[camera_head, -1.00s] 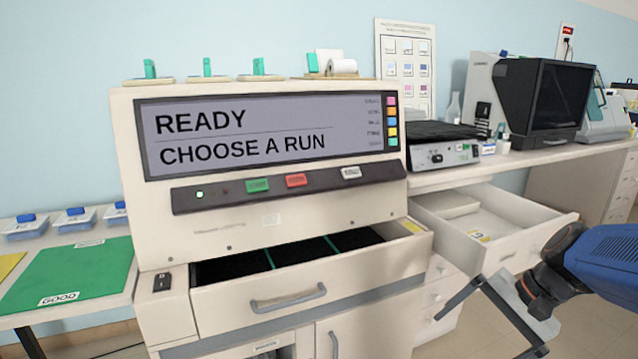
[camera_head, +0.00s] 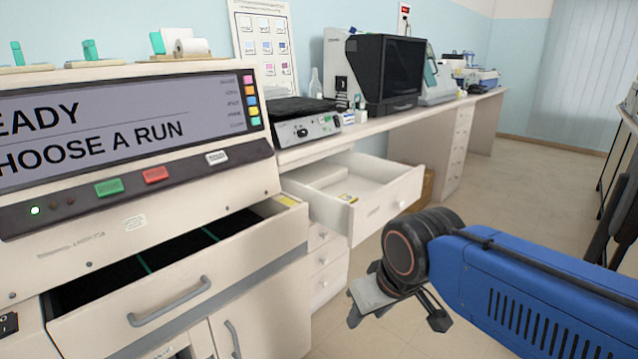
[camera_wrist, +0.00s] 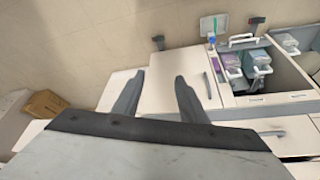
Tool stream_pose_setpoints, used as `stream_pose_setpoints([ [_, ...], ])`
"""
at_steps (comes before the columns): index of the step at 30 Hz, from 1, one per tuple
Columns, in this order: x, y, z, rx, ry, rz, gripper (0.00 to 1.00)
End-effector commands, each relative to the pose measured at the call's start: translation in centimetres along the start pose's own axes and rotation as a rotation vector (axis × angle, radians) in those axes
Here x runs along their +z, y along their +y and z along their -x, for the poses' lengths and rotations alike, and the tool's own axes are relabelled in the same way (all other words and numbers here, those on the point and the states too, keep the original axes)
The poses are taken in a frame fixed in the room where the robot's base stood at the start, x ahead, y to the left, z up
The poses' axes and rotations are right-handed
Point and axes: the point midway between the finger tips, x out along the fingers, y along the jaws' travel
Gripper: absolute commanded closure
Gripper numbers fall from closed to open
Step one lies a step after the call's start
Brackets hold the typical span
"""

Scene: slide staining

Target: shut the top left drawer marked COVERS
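The open drawer (camera_head: 378,205) is pulled out below the counter, right of the staining machine. It is white, with a pale block and a yellow label inside; I cannot read the marking on its front. My gripper (camera_head: 398,318) is in front of and below this drawer in the head view, apart from it as far as I can tell. Its two fingers are spread and empty, which the wrist view (camera_wrist: 157,95) also shows. I cannot tell for sure which panel in the wrist view is this drawer.
The staining machine's wide drawer (camera_head: 190,285) is also pulled out at left, with dark compartments. Closed drawers (camera_head: 328,265) sit below the open one. A cardboard box (camera_wrist: 43,103) stands on the floor. The wrist view shows a compartment with bottles (camera_wrist: 255,62).

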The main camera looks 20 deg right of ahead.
Motion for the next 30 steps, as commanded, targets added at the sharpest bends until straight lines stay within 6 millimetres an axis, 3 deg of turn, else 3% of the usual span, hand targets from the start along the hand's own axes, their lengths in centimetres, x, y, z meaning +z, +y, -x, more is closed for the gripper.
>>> stream_pose_setpoints([
  [1, 0.0, 0.0, 0.0, 0.0, 0.0, -0.002, 0.74],
  [4, -0.5, 0.2, 0.0, -0.001, -0.001, -0.017, 0.98],
  [5, -0.8, 0.3, 0.1, -0.002, -0.001, -0.027, 1.0],
  [14, -7.6, 3.6, 0.4, -0.014, 0.022, -0.235, 1.0],
  [23, -14.9, 10.6, 0.3, -0.019, 0.075, -0.475, 1.0],
  [30, -19.3, 18.7, 0.1, -0.011, 0.134, -0.67, 1.0],
])
